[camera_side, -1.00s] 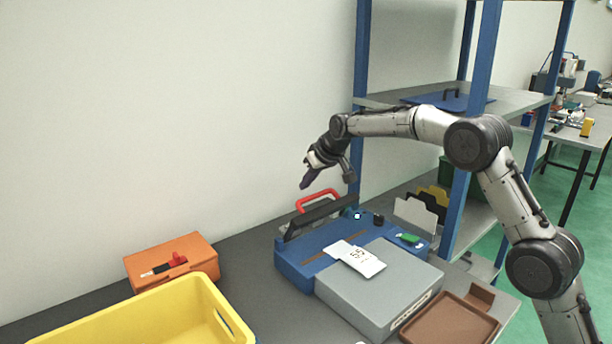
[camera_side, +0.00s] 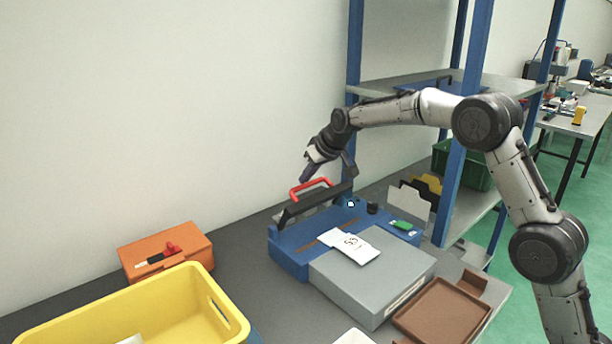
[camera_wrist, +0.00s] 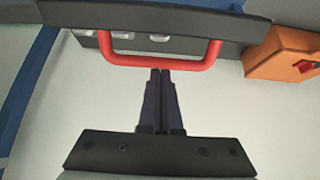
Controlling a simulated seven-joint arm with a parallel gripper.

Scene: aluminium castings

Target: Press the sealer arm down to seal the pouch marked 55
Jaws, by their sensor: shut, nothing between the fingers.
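The blue sealer (camera_side: 290,256) stands on the dark bench with its black sealer arm (camera_side: 316,203) raised and tilted at the back. The arm has a red handle (camera_side: 310,187), which also shows in the wrist view (camera_wrist: 160,62). My gripper (camera_side: 305,178) is shut and empty, just above the red handle. In the wrist view its fingertips (camera_wrist: 160,72) reach the handle's bar; I cannot tell whether they touch it.
A yellow bin (camera_side: 120,318) and an orange box (camera_side: 165,251) stand to the left. A brown tray (camera_side: 443,312) lies at the front right. A blue-post shelf (camera_side: 458,175) rises behind my arm. A green button (camera_side: 401,225) is on the sealer's right.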

